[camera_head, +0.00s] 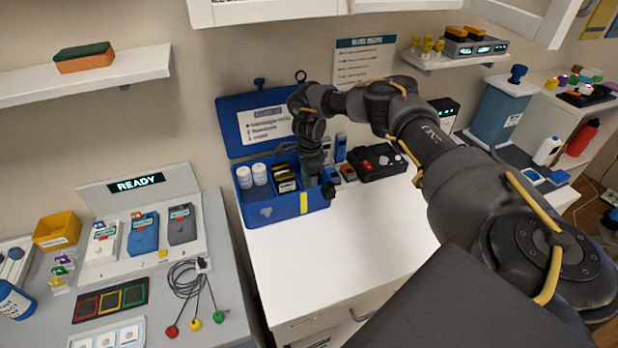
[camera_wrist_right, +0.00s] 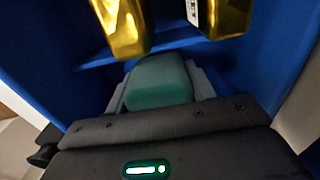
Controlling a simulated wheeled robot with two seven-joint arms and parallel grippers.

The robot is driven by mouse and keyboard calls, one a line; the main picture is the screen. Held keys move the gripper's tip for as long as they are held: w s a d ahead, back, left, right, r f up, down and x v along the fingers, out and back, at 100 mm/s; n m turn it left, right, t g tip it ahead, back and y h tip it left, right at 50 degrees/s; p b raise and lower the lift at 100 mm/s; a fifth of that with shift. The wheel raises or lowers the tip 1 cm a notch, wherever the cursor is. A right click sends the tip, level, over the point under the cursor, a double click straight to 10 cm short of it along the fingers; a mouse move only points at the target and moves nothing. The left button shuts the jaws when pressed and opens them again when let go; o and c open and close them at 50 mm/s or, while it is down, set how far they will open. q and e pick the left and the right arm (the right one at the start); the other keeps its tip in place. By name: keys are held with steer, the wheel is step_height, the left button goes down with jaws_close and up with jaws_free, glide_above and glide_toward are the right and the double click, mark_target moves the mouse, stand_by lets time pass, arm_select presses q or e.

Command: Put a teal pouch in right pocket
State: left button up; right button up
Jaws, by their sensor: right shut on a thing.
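The teal pouch (camera_wrist_right: 158,84) is between the fingers of my right gripper (camera_wrist_right: 160,92), which is shut on it in the right wrist view. In the head view my right gripper (camera_head: 318,184) points down at the right end of the open blue box (camera_head: 265,211). The wrist view shows blue box walls (camera_wrist_right: 48,62) around the pouch, with gold packs beyond it. Whether the pouch touches the pocket floor is hidden. My left gripper is not in view.
White jars (camera_head: 244,177) and gold-and-black packs (camera_head: 285,181) fill the box's other pockets. A black case (camera_head: 385,165) and small bottles stand right of the box. The white counter (camera_head: 335,255) in front is clear.

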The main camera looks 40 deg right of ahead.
stand_by(0.4)
steer(key=o, duration=1.2)
steer(key=shift+c, duration=0.2)
steer(key=shift+r, duration=0.5)
step_height(320, 180, up, 10)
steer(key=shift+f+b, duration=0.1)
steer(key=shift+b, duration=0.75)
